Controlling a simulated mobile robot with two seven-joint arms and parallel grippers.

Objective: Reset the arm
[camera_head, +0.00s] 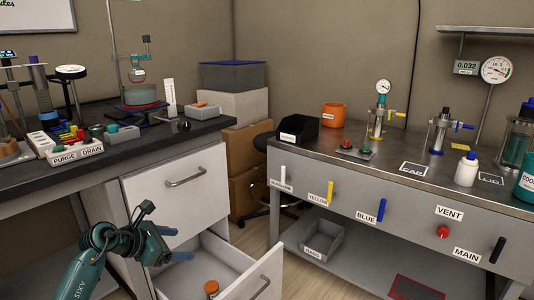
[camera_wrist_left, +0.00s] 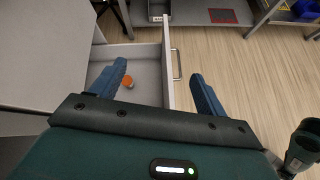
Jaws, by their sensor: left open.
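My left arm comes in from the lower left in the head view. Its left gripper (camera_head: 178,244) has two blue fingers spread apart with nothing between them, near the left edge of an open lower drawer (camera_head: 262,268). In the left wrist view the open left gripper (camera_wrist_left: 159,70) points down over the drawer, and the drawer's front panel passes between the fingers. My right gripper is not in view.
The closed upper drawer (camera_head: 205,200) is above the open one. A dark worktop (camera_head: 140,148) holds switches and glassware. At right, a metal bench (camera_head: 340,165) carries gauges, a black bin (camera_head: 299,130) and coloured handles.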

